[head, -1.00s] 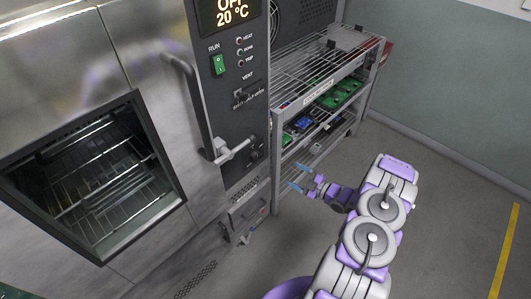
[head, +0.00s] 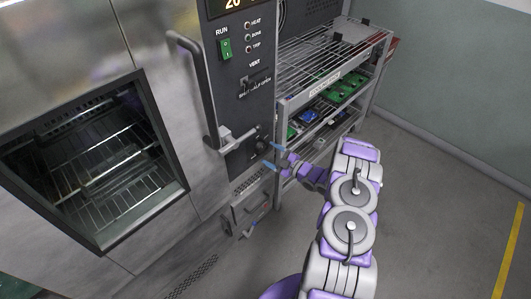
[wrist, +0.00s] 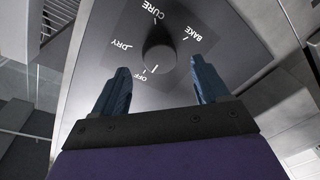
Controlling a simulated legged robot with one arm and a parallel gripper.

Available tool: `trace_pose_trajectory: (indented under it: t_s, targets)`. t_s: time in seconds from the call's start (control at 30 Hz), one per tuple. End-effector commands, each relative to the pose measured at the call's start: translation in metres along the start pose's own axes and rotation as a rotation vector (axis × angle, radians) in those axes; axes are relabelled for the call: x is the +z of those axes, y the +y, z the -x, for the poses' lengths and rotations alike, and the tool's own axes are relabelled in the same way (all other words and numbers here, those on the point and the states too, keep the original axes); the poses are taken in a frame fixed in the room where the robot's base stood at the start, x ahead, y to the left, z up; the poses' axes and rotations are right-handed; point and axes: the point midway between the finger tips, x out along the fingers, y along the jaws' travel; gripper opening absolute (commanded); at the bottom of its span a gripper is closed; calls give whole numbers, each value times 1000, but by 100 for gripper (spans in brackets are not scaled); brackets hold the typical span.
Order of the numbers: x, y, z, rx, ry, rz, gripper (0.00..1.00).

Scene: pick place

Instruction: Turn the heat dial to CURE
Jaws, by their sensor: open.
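The heat dial (wrist: 160,58) is a round dark knob on a dark plate in the wrist view. Its white pointer mark lies toward OFF, and DRY, CURE and BAKE are printed around it. My gripper (wrist: 162,85) is open, with one blue finger on each side below the dial in that picture, apart from the knob. In the head view my gripper (head: 272,157) is at the lower part of the oven's control panel (head: 238,90). The dial is small and dark there, close to the blue fingertips.
The oven door handle (head: 196,85) stands out left of the panel, with a latch (head: 232,138) near my gripper. A wire rack (head: 325,80) with circuit boards stands to the right. A small box (head: 250,208) is below the panel. The floor at right is clear.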

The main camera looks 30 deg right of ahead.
Motion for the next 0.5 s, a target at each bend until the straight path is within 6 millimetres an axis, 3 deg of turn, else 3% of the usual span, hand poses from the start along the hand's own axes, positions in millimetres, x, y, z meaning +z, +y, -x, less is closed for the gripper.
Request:
trace_pose_trajectory:
  t_s: [0.2,0.5]
  targets:
    - [3,0,-26,0,0,-3,74]
    - [3,2,-35,2,-1,-4,74]
